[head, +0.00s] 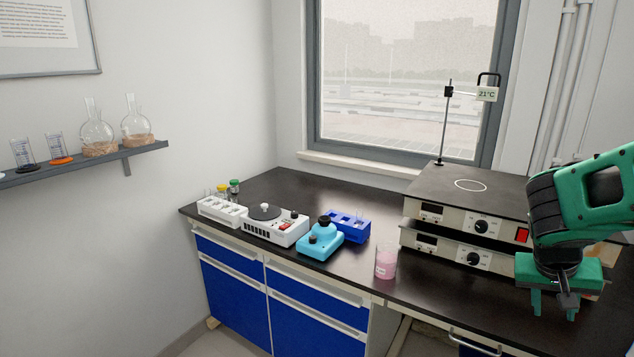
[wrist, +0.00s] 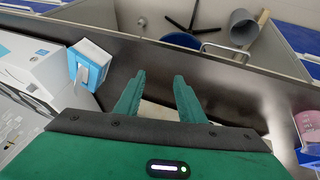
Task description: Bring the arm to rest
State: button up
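My green arm is at the right side of the head view, bent above the front right of the dark bench (head: 345,262). My gripper (head: 554,305) hangs there with its fingers pointing down. In the wrist view, my gripper (wrist: 160,80) has its two green fingers apart with nothing between them. The fingers reach over the bench's front edge and drawers. Whether they touch anything cannot be told.
Stacked hotplates (head: 468,205) with a stand (head: 444,130) are left of my gripper. A beaker of pink liquid (head: 385,263), a turquoise device (head: 320,240), a blue rack (head: 349,226) and a white device (head: 275,229) stand further left. A blue-white box (wrist: 91,66) is beside my fingers.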

jog(key=s+a+g+y, duration=0.1)
jog(key=s+a, duration=0.3)
jog(key=s, duration=0.4)
jog(key=s+a+r+g+y, duration=0.1)
jog(key=s+a+y, duration=0.3)
jog(key=s, duration=0.5)
jog(key=shift+s+r+n+y, duration=0.15)
jog(key=shift+s+n+y, duration=0.1)
jog(key=shift+n+y, duration=0.05)
jog(key=shift+a, duration=0.1)
jog(key=shift+w+f, duration=0.25)
jog(key=shift+w, duration=0.35)
jog(key=shift+c, duration=0.6)
